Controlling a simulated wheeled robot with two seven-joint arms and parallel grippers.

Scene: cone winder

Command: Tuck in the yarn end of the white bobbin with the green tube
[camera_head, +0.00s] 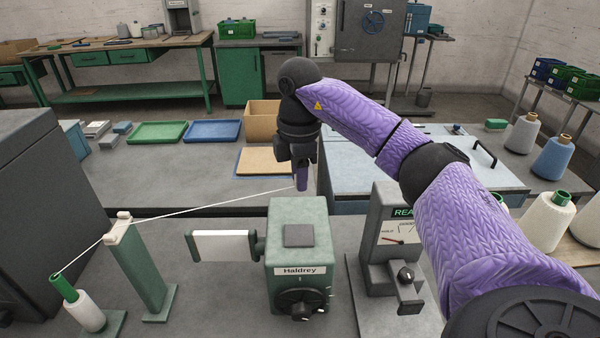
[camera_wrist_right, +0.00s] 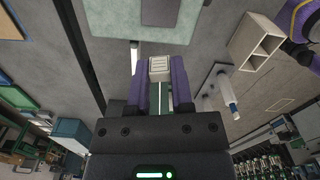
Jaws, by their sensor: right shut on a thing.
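The white bobbin (camera_head: 85,312) with its green tube (camera_head: 63,287) stands tilted at the lower left. White yarn (camera_head: 215,203) runs from the tube top past the pale head of a green post (camera_head: 135,260) and on to my right gripper (camera_head: 302,187). That gripper points down behind the green Haldrey winder (camera_head: 298,215) and is shut on the yarn end. My left gripper is out of view.
A white roller (camera_head: 222,246) sticks out left of the winder. A gauge unit (camera_head: 388,230) stands to its right. White and blue cones (camera_head: 552,158) stand at the right. Green (camera_head: 157,132) and blue trays and a cardboard box (camera_head: 261,117) lie behind. A dark cabinet (camera_head: 45,200) borders the left.

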